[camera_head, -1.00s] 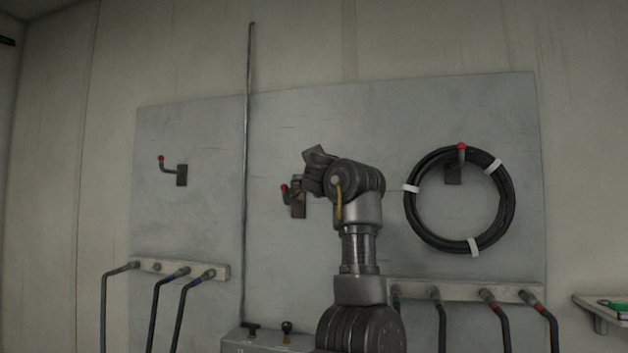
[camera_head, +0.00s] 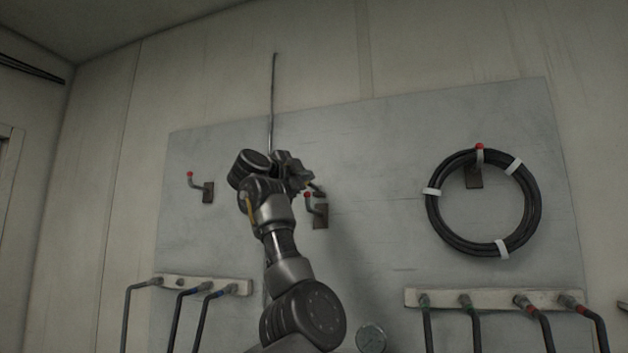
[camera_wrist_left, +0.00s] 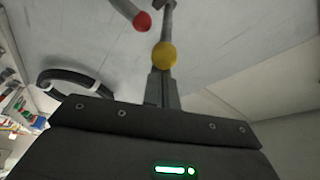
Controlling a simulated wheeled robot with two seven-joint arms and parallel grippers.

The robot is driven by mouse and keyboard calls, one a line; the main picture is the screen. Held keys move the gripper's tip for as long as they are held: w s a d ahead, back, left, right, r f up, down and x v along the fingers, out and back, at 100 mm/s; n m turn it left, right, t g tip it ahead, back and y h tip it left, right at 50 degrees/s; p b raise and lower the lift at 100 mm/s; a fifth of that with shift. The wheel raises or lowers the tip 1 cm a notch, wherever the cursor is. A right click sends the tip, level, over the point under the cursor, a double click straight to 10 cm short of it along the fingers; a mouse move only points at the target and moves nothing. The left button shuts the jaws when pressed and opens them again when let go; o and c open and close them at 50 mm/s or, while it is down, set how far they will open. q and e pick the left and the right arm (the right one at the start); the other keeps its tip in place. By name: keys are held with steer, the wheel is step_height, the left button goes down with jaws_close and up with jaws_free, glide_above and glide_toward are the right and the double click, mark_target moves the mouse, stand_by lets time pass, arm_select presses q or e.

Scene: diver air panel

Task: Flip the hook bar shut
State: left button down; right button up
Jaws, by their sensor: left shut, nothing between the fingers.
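The middle wall hook (camera_head: 310,206) has a red tip and a dark bracket on the grey panel. In the left wrist view, the red-tipped hook (camera_wrist_left: 142,20) is at the top, beside a thin bar (camera_wrist_left: 168,25) ending in a yellow ball (camera_wrist_left: 164,54). I take this bar to be the hook bar; it stands out from the bracket. My left gripper (camera_head: 317,191) is at the hook's upper side and partly hides it. In the wrist view its fingers (camera_wrist_left: 162,78) are shut and empty, just short of the ball; contact cannot be told. My right gripper is not in view.
A coiled black hose (camera_head: 436,228) with white bands hangs on the right hook. Another empty red-tipped hook (camera_head: 207,192) is at the left. Hose racks (camera_head: 240,287) and (camera_head: 500,298) run below, with a gauge (camera_head: 371,338) between them. The panel between middle hook and coil is clear.

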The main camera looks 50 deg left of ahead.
arm_select(q)
steer(key=shift+a, duration=0.1)
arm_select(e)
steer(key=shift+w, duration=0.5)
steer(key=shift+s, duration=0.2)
arm_select(q)
steer(key=shift+s, duration=0.1)
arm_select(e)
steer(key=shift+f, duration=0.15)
arm_select(q)
steer(key=b+v, duration=0.5)
steer(key=v, duration=0.5)
steer(key=shift+s, duration=0.3)
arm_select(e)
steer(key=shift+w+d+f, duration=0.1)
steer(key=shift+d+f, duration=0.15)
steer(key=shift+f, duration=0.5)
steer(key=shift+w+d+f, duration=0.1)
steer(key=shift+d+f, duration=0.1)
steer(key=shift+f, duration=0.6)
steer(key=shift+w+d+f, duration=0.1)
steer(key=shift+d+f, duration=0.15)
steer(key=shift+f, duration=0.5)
arm_select(q)
steer(key=shift+w+d, duration=0.1)
steer(key=shift+d, duration=0.15)
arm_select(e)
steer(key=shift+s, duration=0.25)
